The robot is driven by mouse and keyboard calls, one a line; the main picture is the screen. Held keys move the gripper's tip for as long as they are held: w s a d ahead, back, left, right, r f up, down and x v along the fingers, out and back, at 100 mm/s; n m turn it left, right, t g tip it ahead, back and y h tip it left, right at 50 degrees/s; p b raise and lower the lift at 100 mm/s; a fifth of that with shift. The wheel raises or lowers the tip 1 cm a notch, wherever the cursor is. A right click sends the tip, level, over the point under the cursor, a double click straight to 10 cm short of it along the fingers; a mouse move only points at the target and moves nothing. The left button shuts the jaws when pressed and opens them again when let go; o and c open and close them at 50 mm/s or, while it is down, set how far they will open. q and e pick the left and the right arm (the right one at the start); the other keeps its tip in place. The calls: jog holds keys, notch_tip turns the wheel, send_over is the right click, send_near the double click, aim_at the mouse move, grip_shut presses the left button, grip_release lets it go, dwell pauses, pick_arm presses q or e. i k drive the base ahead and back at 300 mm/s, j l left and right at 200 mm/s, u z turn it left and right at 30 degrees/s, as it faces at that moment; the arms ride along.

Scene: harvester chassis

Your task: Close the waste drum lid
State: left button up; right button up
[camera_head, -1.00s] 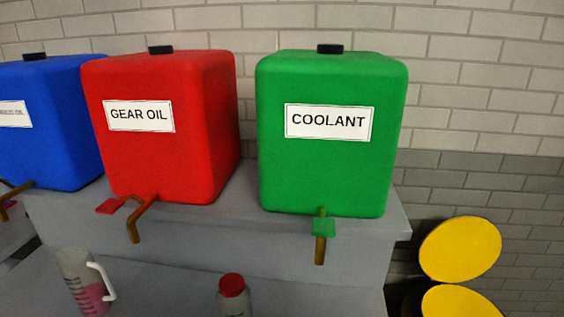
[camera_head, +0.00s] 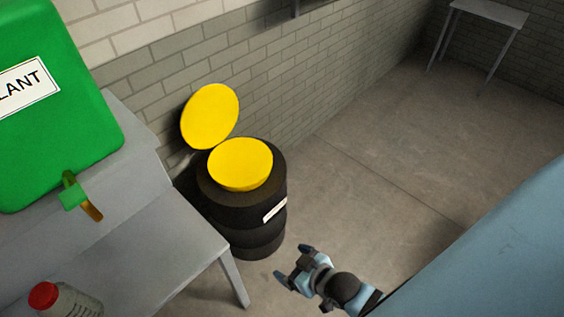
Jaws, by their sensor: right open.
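The waste drum (camera_head: 240,212) is a black ribbed barrel with a white label, standing on the floor right of the grey bench. A yellow disc or funnel (camera_head: 241,163) covers most of its top. The round yellow lid (camera_head: 210,116) stands raised and tilted up behind it, by the brick wall, apart from the drum's top except near its lower edge. My right gripper (camera_head: 291,262) is open and empty, low in front of the drum and to its right, not touching it. My left gripper is not in view.
The grey bench (camera_head: 140,242) is at the left, with the green coolant tank (camera_head: 60,120) and a red-capped bottle (camera_head: 60,298). A small grey table (camera_head: 488,14) stands far back right. The floor (camera_head: 385,150) right of the drum is clear.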

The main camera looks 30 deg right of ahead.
aim_at(209, 115)
jog(key=z, duration=0.7)
jog(key=i+l+u, duration=0.25)
jog(key=l, duration=0.4)
jog(key=i+l+u, duration=0.1)
jog(key=i+l, duration=0.2)
jog(key=i+l+u, duration=0.1)
jog(key=l, duration=0.3)
jog(key=i+l+u, duration=0.15)
jog(key=l, duration=0.2)
jog(key=i+l+u, duration=0.1)
jog(key=l, duration=0.3)
